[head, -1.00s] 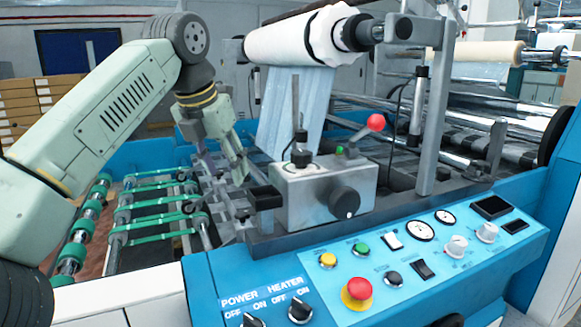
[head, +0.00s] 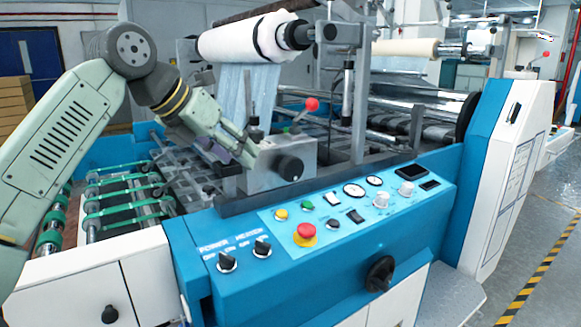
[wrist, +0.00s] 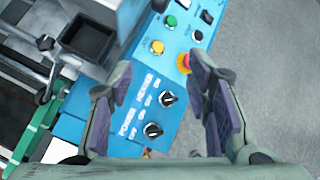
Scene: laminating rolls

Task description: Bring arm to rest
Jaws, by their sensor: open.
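My gripper (head: 238,148) hangs from the pale green arm at the left of the head view, angled down and to the right. Its tip overlaps the grey metal box (head: 290,168) with the black knob in the picture; I cannot tell whether they touch. In the wrist view, my gripper (wrist: 165,92) has its two purple-padded fingers wide apart with nothing between them. Below them lies the blue control panel with the POWER knob (wrist: 153,130) and the HEATER knob (wrist: 168,98).
A red emergency button (head: 305,233) and several gauges and knobs sit on the sloped blue panel (head: 265,275). A red-balled lever (head: 311,104) rises behind the grey box. A white film roll (head: 250,40) hangs above. Green-banded rollers (head: 110,196) lie at the left. Open floor (head: 480,270) is at the right.

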